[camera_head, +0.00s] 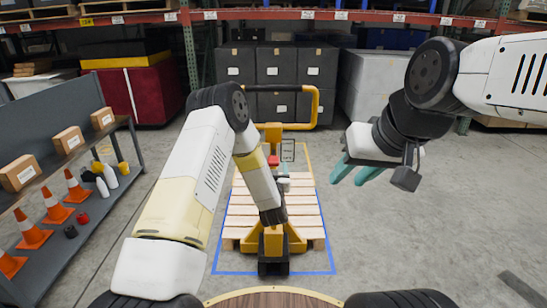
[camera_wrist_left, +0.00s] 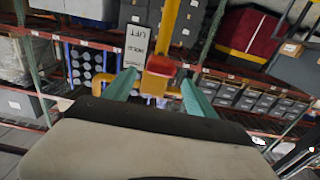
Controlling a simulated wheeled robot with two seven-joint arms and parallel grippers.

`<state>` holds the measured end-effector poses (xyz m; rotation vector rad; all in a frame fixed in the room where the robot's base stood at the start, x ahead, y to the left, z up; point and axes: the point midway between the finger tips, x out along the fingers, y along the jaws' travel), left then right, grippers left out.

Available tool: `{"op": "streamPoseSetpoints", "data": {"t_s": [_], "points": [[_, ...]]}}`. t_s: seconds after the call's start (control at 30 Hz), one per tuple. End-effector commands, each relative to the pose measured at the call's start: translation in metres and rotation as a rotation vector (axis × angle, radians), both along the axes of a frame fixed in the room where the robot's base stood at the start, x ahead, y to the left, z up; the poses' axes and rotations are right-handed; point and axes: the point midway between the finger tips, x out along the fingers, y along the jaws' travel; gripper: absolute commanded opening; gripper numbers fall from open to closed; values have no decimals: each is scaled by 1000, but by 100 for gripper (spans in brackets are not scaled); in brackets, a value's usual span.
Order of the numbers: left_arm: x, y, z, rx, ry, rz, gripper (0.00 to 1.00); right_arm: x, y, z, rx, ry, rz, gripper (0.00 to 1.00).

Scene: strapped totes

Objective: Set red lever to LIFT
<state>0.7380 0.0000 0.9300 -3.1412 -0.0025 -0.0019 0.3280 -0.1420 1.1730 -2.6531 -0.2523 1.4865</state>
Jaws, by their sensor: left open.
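The red lever (camera_head: 272,160) is on the yellow pallet jack (camera_head: 273,240), below its handle loop. In the left wrist view the red lever (camera_wrist_left: 160,66) shows close ahead, between the lines of the two teal fingers, and I see no contact. My left gripper (camera_wrist_left: 159,77) is open and empty; in the head view it is small and partly hidden by its own arm near the lever. A label plate (camera_head: 288,150) beside the lever shows upside down in the left wrist view (camera_wrist_left: 136,44), with LIFT readable. My right gripper (camera_head: 355,174) is open and empty, off to the right.
The jack stands at a wooden pallet (camera_head: 240,210) inside a blue floor outline. A grey shelf (camera_head: 90,200) with cones, boxes and bottles is at the left. Dark stacked totes (camera_head: 277,65) and a rack stand behind.

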Motion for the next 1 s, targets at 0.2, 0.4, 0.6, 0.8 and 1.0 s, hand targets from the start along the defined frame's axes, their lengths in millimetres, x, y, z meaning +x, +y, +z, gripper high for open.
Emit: {"op": "streamPoseSetpoints", "data": {"t_s": [0.2, 0.4, 0.6, 0.8, 1.0], "points": [[35, 0, 0, -1, -1, 0, 65, 0, 0, 0, 0, 0, 0, 36], [52, 0, 0, -1, 0, -1, 65, 0, 0, 0, 0, 0, 0, 36], [54, 0, 0, -1, 1, -2, 65, 0, 0, 0, 0, 0, 0, 36], [54, 0, 0, 0, 1, -2, 42, 0, 0, 0, 0, 0, 0, 36], [54, 0, 0, 0, 1, -2, 3, 0, 0, 0, 0, 0, 0, 36]]}}
